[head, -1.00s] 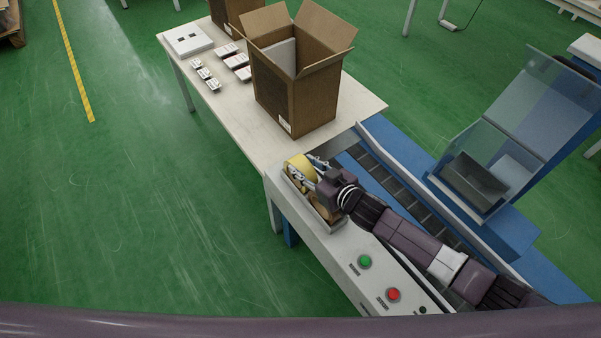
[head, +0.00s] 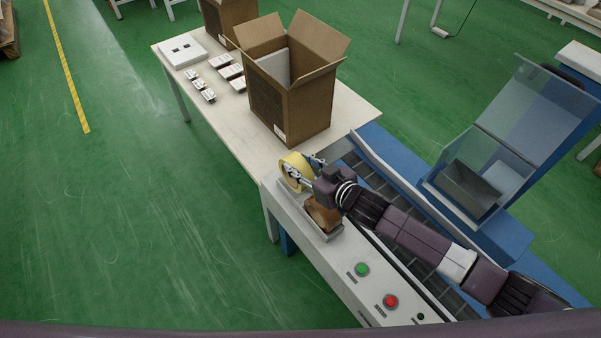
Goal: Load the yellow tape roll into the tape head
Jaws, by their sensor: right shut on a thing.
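The yellow tape roll (head: 294,168) is held in my right gripper (head: 303,173), at the near corner of the white table. The gripper is shut on it, and its fingers partly hide the roll. A shallow grey tray (head: 331,236) sits on the white machine panel just below the gripper. A brown roll (head: 322,214) lies in it, partly hidden by my right wrist. The blue machine with a tilted clear guard (head: 530,110) stands at the right, with a dark box-like part (head: 470,188) under the guard. I cannot clearly make out the tape head. My left gripper is not in view.
An open carton (head: 290,100) stands on the white table (head: 350,110), with small white parts (head: 220,62) behind it to the left. The panel carries a green button (head: 362,269) and a red button (head: 390,301). A roller conveyor (head: 385,190) runs beside it. Green floor at the left is clear.

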